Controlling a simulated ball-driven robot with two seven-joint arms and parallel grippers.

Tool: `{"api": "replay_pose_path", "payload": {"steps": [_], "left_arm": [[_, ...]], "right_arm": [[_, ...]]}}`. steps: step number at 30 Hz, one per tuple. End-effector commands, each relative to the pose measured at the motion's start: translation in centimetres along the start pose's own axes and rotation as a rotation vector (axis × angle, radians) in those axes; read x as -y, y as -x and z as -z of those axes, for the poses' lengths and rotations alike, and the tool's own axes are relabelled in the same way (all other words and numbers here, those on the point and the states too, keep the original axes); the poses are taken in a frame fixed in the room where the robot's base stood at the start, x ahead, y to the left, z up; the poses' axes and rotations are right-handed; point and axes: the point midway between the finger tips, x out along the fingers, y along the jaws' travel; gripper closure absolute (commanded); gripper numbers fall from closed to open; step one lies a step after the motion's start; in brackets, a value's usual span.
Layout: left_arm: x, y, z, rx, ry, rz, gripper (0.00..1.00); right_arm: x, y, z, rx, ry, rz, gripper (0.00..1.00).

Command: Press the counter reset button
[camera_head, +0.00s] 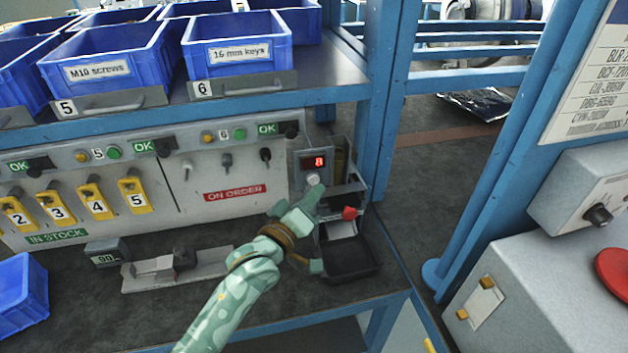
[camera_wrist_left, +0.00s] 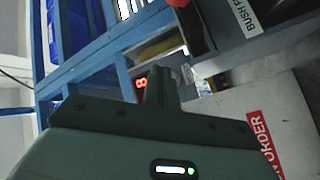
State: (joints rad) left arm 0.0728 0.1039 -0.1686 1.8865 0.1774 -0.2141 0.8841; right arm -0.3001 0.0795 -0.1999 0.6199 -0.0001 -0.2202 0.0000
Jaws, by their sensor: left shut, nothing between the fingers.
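The counter (camera_head: 309,160) is a small grey box with a lit red digit, mounted at the right end of the grey panel. A pale round button (camera_head: 312,177) sits just under its display. My left gripper (camera_head: 314,190) is shut and empty, with its tips at or just in front of the button. I cannot tell whether they touch it. In the left wrist view the shut fingers (camera_wrist_left: 170,82) point toward the counter. Its red digit (camera_wrist_left: 140,84) shows beside them, and the button is not clearly visible there. My right gripper is not in view.
A red knob (camera_head: 349,213) and a black tray (camera_head: 350,258) are close to the right of my left gripper. Yellow numbered tags (camera_head: 97,205) hang on the panel at left. Blue bins (camera_head: 237,55) stand on the shelf above. A blue post (camera_head: 385,90) rises at the right.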

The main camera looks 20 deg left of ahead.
Motion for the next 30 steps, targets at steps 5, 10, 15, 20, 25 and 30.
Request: {"api": "replay_pose_path", "payload": {"steps": [5, 10, 15, 20, 25, 30], "left_arm": [[0.05, -0.25, 0.29, 0.0, -0.001, -0.001, 1.0], [0.32, -0.58, 0.53, 0.0, -0.001, 0.0, 1.0], [0.42, -0.58, 0.45, 0.0, -0.001, 0.0, 1.0], [0.42, -0.59, 0.47, 0.0, 0.0, 0.0, 1.0], [0.47, -0.7, 0.56, 0.0, 0.0, 0.0, 1.0], [0.55, -0.85, 0.68, 0.0, 0.0, -0.001, 1.0]], "right_arm": [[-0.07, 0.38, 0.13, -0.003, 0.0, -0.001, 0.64], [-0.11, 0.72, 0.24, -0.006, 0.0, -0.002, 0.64], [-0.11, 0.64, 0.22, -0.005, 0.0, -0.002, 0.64], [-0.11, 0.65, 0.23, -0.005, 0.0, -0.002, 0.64], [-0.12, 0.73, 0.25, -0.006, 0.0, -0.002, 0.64], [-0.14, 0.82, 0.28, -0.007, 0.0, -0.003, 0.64]]}}
